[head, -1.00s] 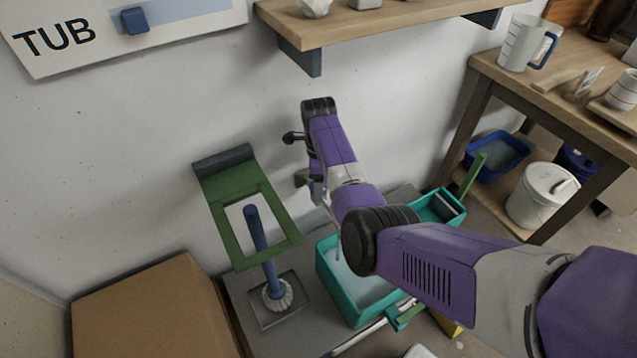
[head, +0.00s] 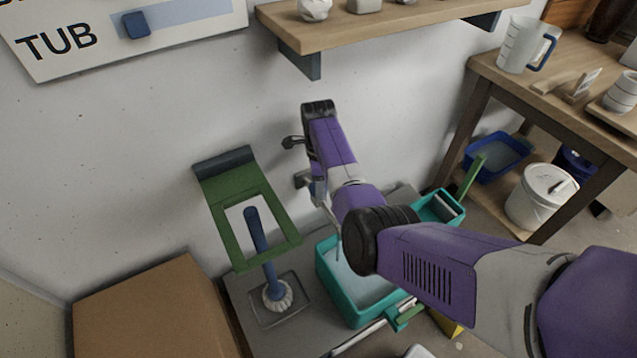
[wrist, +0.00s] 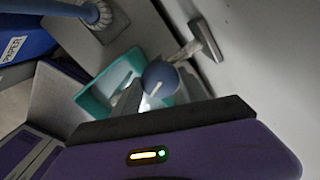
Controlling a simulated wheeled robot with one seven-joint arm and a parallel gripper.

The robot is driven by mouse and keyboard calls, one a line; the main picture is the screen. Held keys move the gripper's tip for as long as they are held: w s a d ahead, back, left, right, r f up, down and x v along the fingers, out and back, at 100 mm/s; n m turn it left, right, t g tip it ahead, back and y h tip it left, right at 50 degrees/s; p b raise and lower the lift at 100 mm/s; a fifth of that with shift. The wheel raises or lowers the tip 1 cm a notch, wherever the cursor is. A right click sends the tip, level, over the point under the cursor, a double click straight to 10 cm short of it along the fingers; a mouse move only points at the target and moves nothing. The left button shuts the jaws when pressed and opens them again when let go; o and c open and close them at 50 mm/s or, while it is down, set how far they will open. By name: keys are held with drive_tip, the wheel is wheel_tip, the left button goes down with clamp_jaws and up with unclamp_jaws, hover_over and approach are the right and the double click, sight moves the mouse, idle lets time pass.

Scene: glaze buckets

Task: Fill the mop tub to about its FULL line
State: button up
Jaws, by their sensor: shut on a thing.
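The teal mop tub (head: 343,296) stands on the grey floor slab by the wall, with pale bluish water inside. It also shows in the wrist view (wrist: 92,101), partly behind my gripper. A grey tap (wrist: 203,42) comes out of the wall above the tub. My gripper (wrist: 155,92) is shut on the tap's round blue-grey knob (wrist: 160,76). In the head view my arm covers most of the tap, the knob and part of the tub. A thin pale line runs down into the tub below the tap, seemingly a water stream. I cannot make out the FULL line.
A blue-handled mop (head: 262,245) and a green frame (head: 222,203) stand left of the tub. A cardboard box (head: 155,310) is at the lower left. A wooden bench (head: 495,68) at right carries a jug (head: 520,45); a lidded white bucket (head: 538,197) is on its lower shelf.

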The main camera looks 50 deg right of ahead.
drive_tip(key=n+p, duration=0.1)
drive_tip(key=n, duration=0.2)
drive_tip(key=shift+r, duration=0.15)
drive_tip(key=n+p, duration=0.1)
drive_tip(key=n, duration=0.3)
drive_tip(key=n+p, duration=0.1)
drive_tip(key=n, duration=0.5)
drive_tip(key=shift+n+p, duration=0.3)
drive_tip(key=shift+n, duration=0.1)
drive_tip(key=o, duration=1.4)
drive_tip(key=shift+c, duration=0.2)
drive_tip(key=shift+r+p, duration=0.55)
drive_tip(key=shift+r, duration=3.25)
